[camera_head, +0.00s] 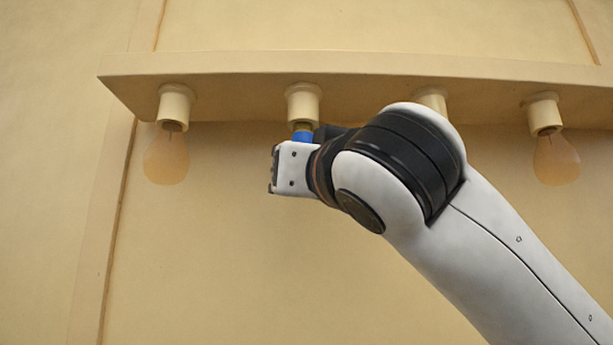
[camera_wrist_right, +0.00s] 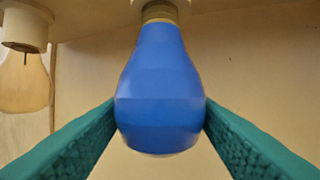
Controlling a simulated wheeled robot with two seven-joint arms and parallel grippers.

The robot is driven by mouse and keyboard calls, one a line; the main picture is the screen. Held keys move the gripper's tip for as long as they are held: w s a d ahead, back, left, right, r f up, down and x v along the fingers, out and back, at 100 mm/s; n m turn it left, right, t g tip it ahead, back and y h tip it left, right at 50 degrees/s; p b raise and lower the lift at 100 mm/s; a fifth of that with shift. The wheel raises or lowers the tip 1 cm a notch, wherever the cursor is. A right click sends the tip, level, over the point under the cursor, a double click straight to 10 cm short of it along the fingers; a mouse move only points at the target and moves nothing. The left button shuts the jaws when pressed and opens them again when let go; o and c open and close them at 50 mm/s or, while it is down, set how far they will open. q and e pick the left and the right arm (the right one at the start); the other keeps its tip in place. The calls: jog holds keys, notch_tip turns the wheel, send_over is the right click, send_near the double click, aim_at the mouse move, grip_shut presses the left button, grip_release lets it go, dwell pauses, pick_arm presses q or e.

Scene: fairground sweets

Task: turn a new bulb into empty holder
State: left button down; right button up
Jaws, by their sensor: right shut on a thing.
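A blue bulb (camera_wrist_right: 160,85) hangs upright, glass down, between the two teal fingers of my right gripper (camera_wrist_right: 160,108), which press on its sides. In the head view only a bit of the blue bulb (camera_head: 302,136) shows above my right gripper (camera_head: 290,166); the gripper hides the rest. The bulb's brass base (camera_wrist_right: 160,12) points up, right under the second cream holder from the left (camera_head: 303,104). Base and holder look in line. How deep the base sits in the holder cannot be told. My left gripper is not in view.
The holders hang under a cream ledge (camera_head: 230,68). Clear bulbs sit in the far left holder (camera_head: 175,103) and the far right holder (camera_head: 543,114). My right arm partly covers a third holder (camera_head: 432,98) and hides what is below it. The wall below is bare.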

jog(key=shift+r+p, duration=0.3)
jog(key=shift+r, duration=0.25)
dwell(0.9)
jog(key=n+g+y, duration=0.1)
jog(key=y, duration=0.1)
jog(key=shift+d+n+y, duration=0.1)
jog(key=shift+n+y, duration=0.2)
jog(key=shift+w+d+y, duration=0.15)
jog(key=shift+d+y, duration=0.05)
jog(key=shift+y, duration=0.3)
jog(key=shift+a+f+n, duration=0.1)
jog(key=shift+a+n, duration=0.1)
jog(key=shift+n, duration=0.1)
jog(key=shift+d+f+b, duration=0.1)
jog(key=shift+f+b, duration=0.15)
jog(key=shift+b, duration=0.25)
jog(key=shift+r, duration=0.35)
